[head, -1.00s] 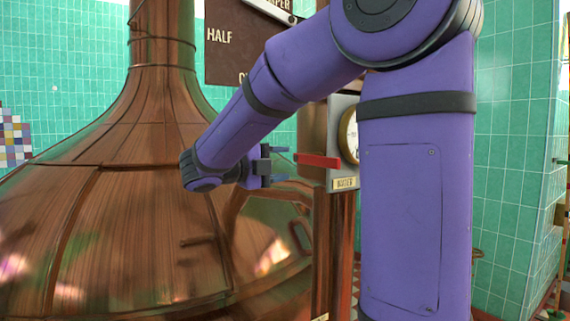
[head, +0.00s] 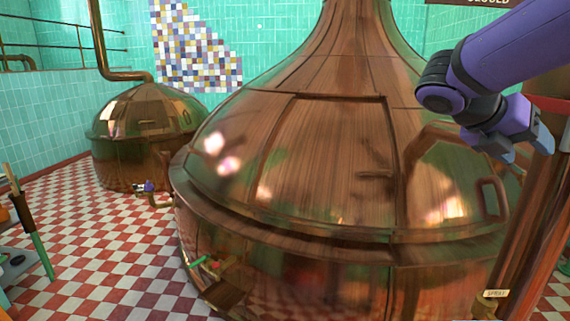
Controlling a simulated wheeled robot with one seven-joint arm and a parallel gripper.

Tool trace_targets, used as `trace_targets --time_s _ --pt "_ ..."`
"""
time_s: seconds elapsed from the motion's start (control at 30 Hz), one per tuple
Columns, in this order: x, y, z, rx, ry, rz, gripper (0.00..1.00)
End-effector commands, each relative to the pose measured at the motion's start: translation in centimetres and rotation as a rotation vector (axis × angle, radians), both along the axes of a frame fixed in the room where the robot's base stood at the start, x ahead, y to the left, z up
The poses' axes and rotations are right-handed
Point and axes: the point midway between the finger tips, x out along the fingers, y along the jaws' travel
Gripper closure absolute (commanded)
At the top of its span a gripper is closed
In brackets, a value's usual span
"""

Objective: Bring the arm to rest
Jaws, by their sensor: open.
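My purple arm reaches in from the upper right. My gripper (head: 526,152), with blue-grey fingers, is open and points down and to the right. It appears in front of the right side of the large copper kettle (head: 330,150), beside a copper-brown post (head: 545,215). I see nothing between the fingers. A red handle (head: 550,103) shows just behind the gripper at the right edge; I cannot tell whether they touch.
A smaller copper kettle (head: 145,140) stands at the back left with a pipe rising from it. The red and white checkered floor (head: 110,255) is mostly clear at left. A small label (head: 496,293) is low on the right.

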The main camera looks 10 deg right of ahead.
Motion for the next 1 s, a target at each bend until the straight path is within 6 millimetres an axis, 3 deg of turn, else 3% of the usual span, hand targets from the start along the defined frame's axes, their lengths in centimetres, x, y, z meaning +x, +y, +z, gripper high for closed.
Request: trace_targets --time_s 0.27,0.6,0.8,1.0 --pt "-3.7 4.3 -3.7 0.282 -0.622 -0.376 0.47" --pt "-6.4 10.6 -6.3 0.649 -1.207 -1.091 0.47" --pt "-7.3 13.5 -6.6 0.814 -1.375 -1.534 0.47" --pt "-7.5 14.8 -6.6 0.877 -1.417 -1.761 0.47"
